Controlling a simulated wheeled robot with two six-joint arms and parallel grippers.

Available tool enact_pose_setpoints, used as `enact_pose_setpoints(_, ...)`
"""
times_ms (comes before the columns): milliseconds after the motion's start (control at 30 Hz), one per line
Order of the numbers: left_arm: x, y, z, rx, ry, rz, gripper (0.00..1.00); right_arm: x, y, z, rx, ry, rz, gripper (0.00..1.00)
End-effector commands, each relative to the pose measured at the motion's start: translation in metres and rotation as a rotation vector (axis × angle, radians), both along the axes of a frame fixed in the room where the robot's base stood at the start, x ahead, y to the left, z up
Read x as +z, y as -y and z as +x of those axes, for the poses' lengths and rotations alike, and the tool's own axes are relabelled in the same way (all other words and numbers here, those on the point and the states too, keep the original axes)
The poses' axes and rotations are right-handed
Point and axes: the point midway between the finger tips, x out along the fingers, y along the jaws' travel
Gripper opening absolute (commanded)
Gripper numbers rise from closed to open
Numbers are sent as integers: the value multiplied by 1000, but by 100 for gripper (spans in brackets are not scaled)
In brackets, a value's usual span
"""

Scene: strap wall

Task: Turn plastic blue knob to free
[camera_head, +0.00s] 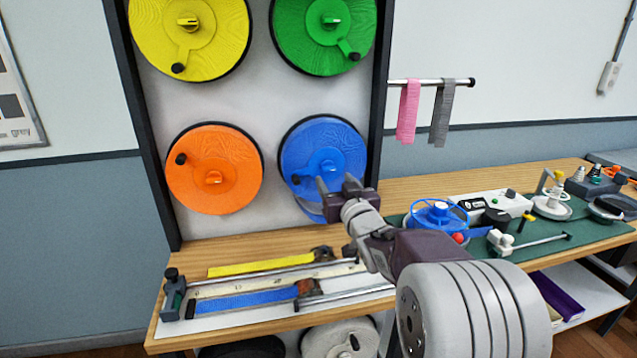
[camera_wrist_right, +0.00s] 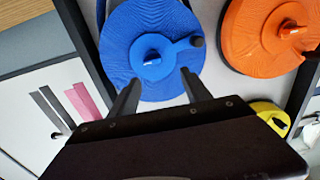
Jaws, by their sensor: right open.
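The blue disc (camera_head: 318,141) is at the lower right of the wall panel. It carries a small blue knob (camera_head: 327,168) at its hub and a crank arm with a black grip (camera_head: 296,180). In the right wrist view the blue knob (camera_wrist_right: 151,57) shows clear of the fingers, near the middle of the disc (camera_wrist_right: 128,40). My right gripper (camera_head: 336,183) is open and empty in front of the disc's lower part. In the right wrist view its fingertips (camera_wrist_right: 160,80) lie just below the knob, apart from it. What the knob is set to cannot be read. My left gripper is out of view.
Yellow (camera_head: 225,35), green (camera_head: 295,40) and orange (camera_head: 230,155) discs share the panel. Pink (camera_head: 408,112) and grey (camera_head: 441,117) straps hang from a rod. The bench below holds a ruler jig, yellow (camera_head: 260,265) and blue (camera_head: 245,301) straps, and a green mat with devices.

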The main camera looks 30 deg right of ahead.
Motion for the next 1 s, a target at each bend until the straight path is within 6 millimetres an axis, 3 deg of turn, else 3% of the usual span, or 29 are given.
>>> enact_pose_setpoints(67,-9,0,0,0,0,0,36,-9,8,-3,-18,0,0,56)
enact_pose_setpoints(267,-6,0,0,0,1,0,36,-7,11,0,-22,-2,0,56)
enact_pose_setpoints(700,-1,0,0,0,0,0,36,-7,29,77,-22,-4,1,56)
enact_pose_setpoints(1000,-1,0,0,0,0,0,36,-8,31,85,-22,-3,1,56)
